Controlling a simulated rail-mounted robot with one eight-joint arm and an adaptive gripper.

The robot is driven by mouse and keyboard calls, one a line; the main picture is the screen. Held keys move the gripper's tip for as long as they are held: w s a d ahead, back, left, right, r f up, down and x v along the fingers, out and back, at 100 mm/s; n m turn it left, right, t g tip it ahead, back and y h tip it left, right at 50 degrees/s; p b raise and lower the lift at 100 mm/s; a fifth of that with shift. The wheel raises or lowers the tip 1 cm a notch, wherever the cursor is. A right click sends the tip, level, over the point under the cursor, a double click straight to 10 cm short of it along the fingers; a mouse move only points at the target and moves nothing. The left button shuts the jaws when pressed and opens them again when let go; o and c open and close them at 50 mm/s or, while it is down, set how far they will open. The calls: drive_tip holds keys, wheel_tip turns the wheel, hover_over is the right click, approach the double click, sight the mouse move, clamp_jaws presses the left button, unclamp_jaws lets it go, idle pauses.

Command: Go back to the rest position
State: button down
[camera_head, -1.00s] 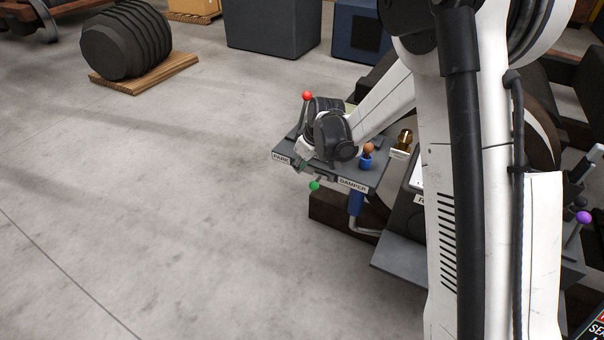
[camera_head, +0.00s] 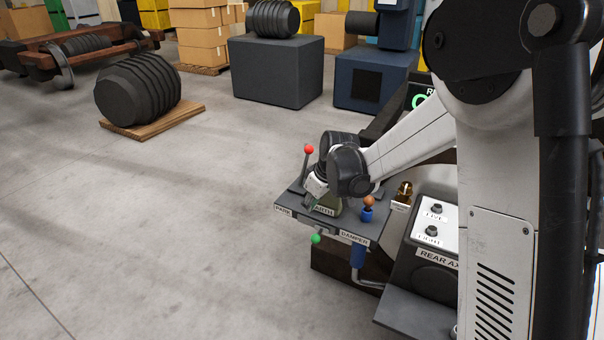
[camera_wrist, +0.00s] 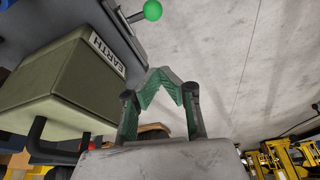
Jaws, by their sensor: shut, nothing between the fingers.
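My gripper (camera_head: 317,187) is above the left part of the grey lever panel (camera_head: 350,227) in the head view, partly hidden by my wrist. In the wrist view its green-padded fingers (camera_wrist: 168,78) meet at the tips with nothing between them. The olive box labelled EARTH (camera_wrist: 60,85) is left of the fingers, apart from them. It also shows below my gripper in the head view (camera_head: 325,207). The green-knobbed lever (camera_wrist: 152,10) is beyond the fingertips, at the top of the wrist view; its knob hangs at the panel's front edge in the head view (camera_head: 316,239).
A red-knobbed lever (camera_head: 309,150) stands close behind my gripper. An orange knob on a blue base (camera_head: 369,202) and a brass fitting (camera_head: 405,190) are to the right. The REAR AXLE box (camera_head: 437,240) is further right. Open concrete floor (camera_head: 180,230) lies left.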

drive_tip(key=s+d+r+m+t+h+p, duration=0.1)
drive_tip(key=s+d+r+m, duration=0.15)
drive_tip(key=s+r, duration=0.5)
drive_tip(key=s+d+r+m+t, duration=0.1)
drive_tip(key=s+d+r+m, duration=0.1)
drive_tip(key=s+d+r, duration=0.4)
drive_tip(key=s+d+r+m+t+h, duration=0.1)
drive_tip(key=s+d+r+m, duration=0.1)
drive_tip(key=s, duration=0.7)
drive_tip(key=s+d+r+m+t+p, duration=0.1)
drive_tip(key=s+r+m, duration=0.1)
drive_tip(key=s, duration=0.7)
drive_tip(key=shift+d+r+h, duration=0.35)
drive_tip(key=shift+r+h, duration=0.05)
drive_tip(key=shift+r, duration=0.15)
drive_tip(key=shift+m, duration=0.25)
